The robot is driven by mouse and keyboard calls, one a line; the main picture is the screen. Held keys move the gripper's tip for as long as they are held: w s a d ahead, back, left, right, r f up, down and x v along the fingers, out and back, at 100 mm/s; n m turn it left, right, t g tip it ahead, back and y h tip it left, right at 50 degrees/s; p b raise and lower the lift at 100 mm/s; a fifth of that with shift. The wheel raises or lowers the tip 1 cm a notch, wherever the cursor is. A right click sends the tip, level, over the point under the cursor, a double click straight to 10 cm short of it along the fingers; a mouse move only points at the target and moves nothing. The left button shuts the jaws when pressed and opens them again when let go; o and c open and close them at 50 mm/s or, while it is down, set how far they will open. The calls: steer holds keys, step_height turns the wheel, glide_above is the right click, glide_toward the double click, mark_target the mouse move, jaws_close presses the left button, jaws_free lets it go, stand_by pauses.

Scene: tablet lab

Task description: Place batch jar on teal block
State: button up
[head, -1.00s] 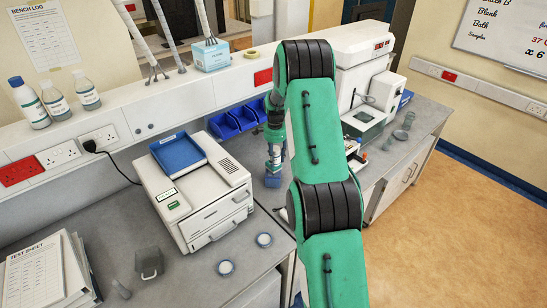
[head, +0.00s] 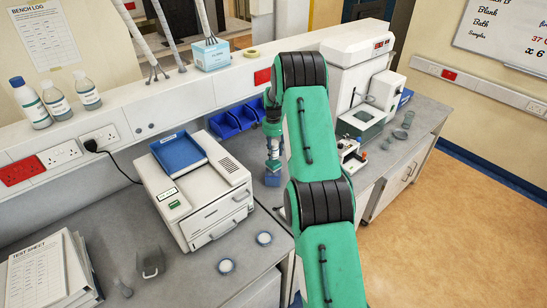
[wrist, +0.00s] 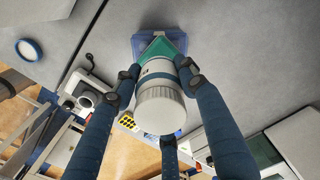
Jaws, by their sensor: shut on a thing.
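The batch jar (wrist: 160,107), with a white ribbed lid and a pale body with a blue-grey band, is between the fingers of my gripper (wrist: 158,82). My gripper is shut on it. The teal block (wrist: 178,40) shows just beyond the jar in the wrist view, partly hidden by it, over a wider blue base (wrist: 147,43). In the head view my gripper (head: 273,134) is above the bench, with the jar (head: 273,157) directly over the blue base (head: 272,179). I cannot tell whether the jar touches the block.
A white instrument with a blue tray (head: 178,153) stands to the left. Blue bins (head: 236,121) are behind my gripper. A small white device (head: 350,155) is to the right. Two round lids (head: 264,238) lie near the bench front.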

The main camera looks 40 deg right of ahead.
mark_target(273, 142)
steer(key=shift+f+p, duration=0.4)
steer(key=shift+f, duration=1.25)
steer(key=shift+f, duration=0.1)
steer(key=o, duration=1.2)
step_height(273, 142, up, 12)
steer(key=shift+r+b, duration=0.15)
steer(key=shift+b, duration=0.85)
